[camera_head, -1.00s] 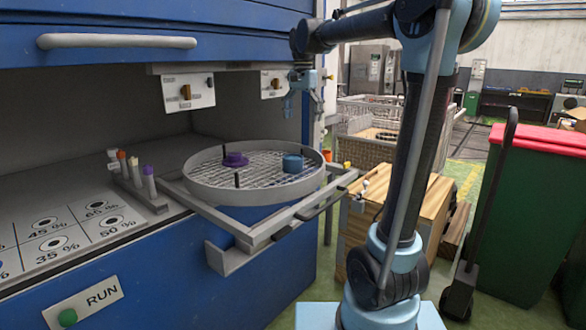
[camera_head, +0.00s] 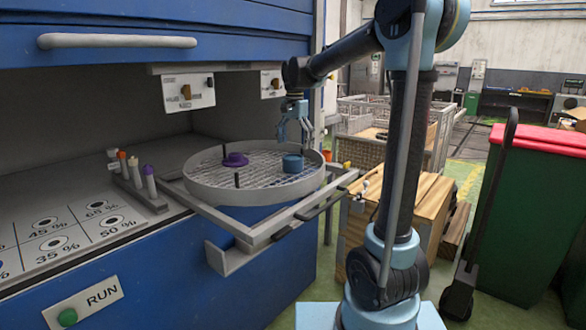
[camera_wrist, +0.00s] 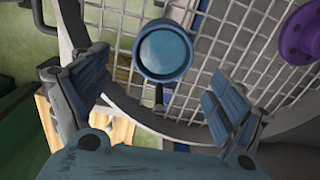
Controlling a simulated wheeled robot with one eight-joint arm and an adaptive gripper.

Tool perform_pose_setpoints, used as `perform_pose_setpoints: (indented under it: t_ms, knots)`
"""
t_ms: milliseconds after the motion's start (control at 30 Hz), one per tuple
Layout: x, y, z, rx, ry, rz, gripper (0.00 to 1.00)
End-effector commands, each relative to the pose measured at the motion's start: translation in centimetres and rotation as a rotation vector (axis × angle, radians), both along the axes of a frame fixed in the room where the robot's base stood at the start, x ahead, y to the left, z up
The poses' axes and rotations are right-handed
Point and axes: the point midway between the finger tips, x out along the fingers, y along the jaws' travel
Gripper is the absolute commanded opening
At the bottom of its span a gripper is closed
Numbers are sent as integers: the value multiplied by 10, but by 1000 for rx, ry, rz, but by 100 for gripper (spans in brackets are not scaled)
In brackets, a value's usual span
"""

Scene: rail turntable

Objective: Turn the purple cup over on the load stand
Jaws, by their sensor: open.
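The purple cup (camera_head: 235,160) sits on the wire mesh of the round turntable basket (camera_head: 204,198), left of the blue cup (camera_head: 293,163). In the wrist view the purple cup (camera_wrist: 302,32) is cut off at the upper right edge and shows a flanged purple face with small holes. The blue cup (camera_wrist: 164,52) shows its round open-looking top near the middle. My gripper (camera_head: 294,140) is open and empty, above the blue cup. In the wrist view its fingers (camera_wrist: 158,95) stand apart, with the blue cup beyond the gap. I cannot tell which thing is the load stand.
Dark upright pegs (camera_head: 237,180) rise from the mesh. The basket rests on a rail frame (camera_head: 255,238) jutting from the blue cabinet (camera_head: 180,280). Control boxes (camera_head: 188,92) hang above. A rack of coloured-top tubes (camera_head: 140,185) stands left. A wooden crate (camera_head: 400,215) is at right.

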Motion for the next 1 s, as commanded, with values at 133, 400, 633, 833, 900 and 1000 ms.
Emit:
perform_pose_setpoints:
  t_ms: [133,400,633,833,900,1000]
  knots:
    - [0,0,-9,0,0,0,89]
    - [-2,6,-36,0,0,1,89]
    - [-3,6,-59,0,0,0,89]
    - [-3,6,-61,0,0,0,89]
    - [-3,6,-61,0,0,0,89]
    - [-3,6,-61,0,0,0,69]
